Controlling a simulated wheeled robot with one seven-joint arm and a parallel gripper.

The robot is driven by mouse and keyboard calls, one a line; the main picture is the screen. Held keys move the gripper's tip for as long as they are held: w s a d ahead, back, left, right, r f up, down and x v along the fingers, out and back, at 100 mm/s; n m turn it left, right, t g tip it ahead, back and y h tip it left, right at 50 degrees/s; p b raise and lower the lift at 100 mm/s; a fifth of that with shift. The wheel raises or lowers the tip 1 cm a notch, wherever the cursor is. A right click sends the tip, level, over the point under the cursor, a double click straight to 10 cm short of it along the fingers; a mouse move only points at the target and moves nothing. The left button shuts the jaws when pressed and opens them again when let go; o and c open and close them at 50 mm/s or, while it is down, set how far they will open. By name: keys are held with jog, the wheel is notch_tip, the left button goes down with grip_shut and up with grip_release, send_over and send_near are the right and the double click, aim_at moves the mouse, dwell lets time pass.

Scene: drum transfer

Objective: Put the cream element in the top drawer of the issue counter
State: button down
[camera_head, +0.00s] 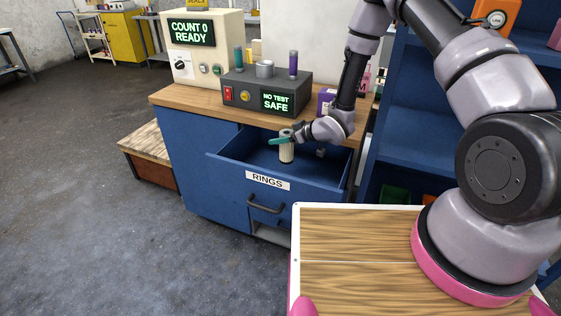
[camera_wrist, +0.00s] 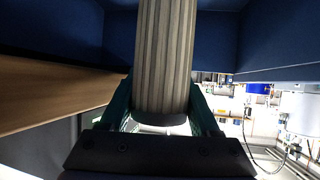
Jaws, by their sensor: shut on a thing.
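The cream element (camera_head: 286,153) is a pale ribbed cylinder with dark end bands. It is upright in the head view, and its ribbed side fills the upper middle of the wrist view (camera_wrist: 165,55). My gripper (camera_head: 284,140) has teal fingers shut on it, one on each side in the wrist view (camera_wrist: 162,105). The open top drawer (camera_head: 222,168) of the blue issue counter (camera_head: 185,150) carries a RINGS label (camera_head: 268,181). The element is over the drawer's opening, its lower end at or below rim level. I cannot tell whether it touches the drawer floor.
On the wooden counter top stand a grey tester (camera_head: 250,95) reading NO TEST SAFE and a cream unit (camera_head: 215,60) reading COUNT 0 READY. A purple box (camera_head: 326,98) is near my forearm. Blue shelving (camera_head: 405,120) stands to the right. A low wooden bench (camera_head: 148,143) is left.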

aim_at(281, 159)
notch_tip(281, 159, down, 10)
jog(key=shift+r, duration=0.25)
jog(key=shift+d+f, duration=0.1)
jog(key=shift+c, duration=0.6)
grip_release()
